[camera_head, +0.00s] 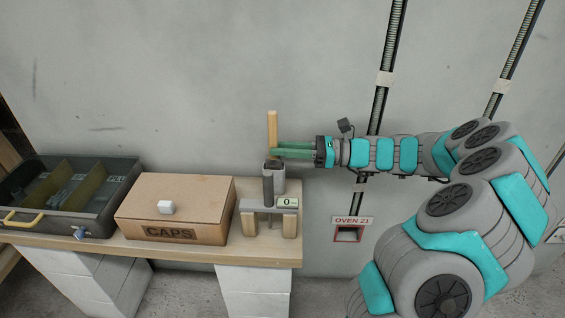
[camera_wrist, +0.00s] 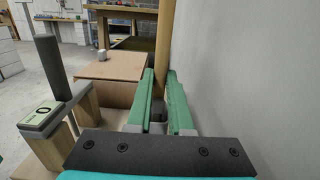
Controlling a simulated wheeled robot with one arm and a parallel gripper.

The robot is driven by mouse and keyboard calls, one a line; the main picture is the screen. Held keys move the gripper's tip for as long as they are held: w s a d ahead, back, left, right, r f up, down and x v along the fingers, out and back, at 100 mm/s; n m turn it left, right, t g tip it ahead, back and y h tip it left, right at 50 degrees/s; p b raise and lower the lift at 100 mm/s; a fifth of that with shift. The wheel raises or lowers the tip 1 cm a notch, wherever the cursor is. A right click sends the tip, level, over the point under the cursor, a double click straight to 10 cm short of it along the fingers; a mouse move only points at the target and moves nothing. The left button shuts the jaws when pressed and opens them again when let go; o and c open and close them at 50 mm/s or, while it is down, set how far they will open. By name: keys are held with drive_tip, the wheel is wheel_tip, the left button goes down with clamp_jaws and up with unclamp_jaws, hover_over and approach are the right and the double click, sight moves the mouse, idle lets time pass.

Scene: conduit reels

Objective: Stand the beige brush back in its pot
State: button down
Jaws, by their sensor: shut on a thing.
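The beige brush (camera_head: 272,127) is upright, its handle rising above my gripper (camera_head: 278,150). My gripper reaches in from the right, and its green fingers are shut on the brush. In the wrist view the handle (camera_wrist: 164,40) stands between the fingertips (camera_wrist: 161,78). A grey pot (camera_head: 279,180) stands on the bench just below the fingers. The brush's lower end is at or just above the pot's mouth; I cannot tell how far it is inside.
A stand (camera_head: 248,204) with a dark upright post (camera_head: 268,190) and a "0" display (camera_head: 287,202) is in front of the pot. A CAPS carton (camera_head: 180,190) bears a small white block (camera_head: 166,207). A dark tray (camera_head: 105,225) is farther left. The wall is close behind.

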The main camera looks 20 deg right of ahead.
sight(278, 162)
drive_tip(key=shift+f, duration=2.05)
drive_tip(key=c, duration=0.8)
unclamp_jaws()
drive_tip(key=shift+s, duration=0.1)
drive_tip(key=v, duration=1.2)
drive_tip(key=shift+f+b, duration=0.1)
drive_tip(key=shift+b, duration=0.2)
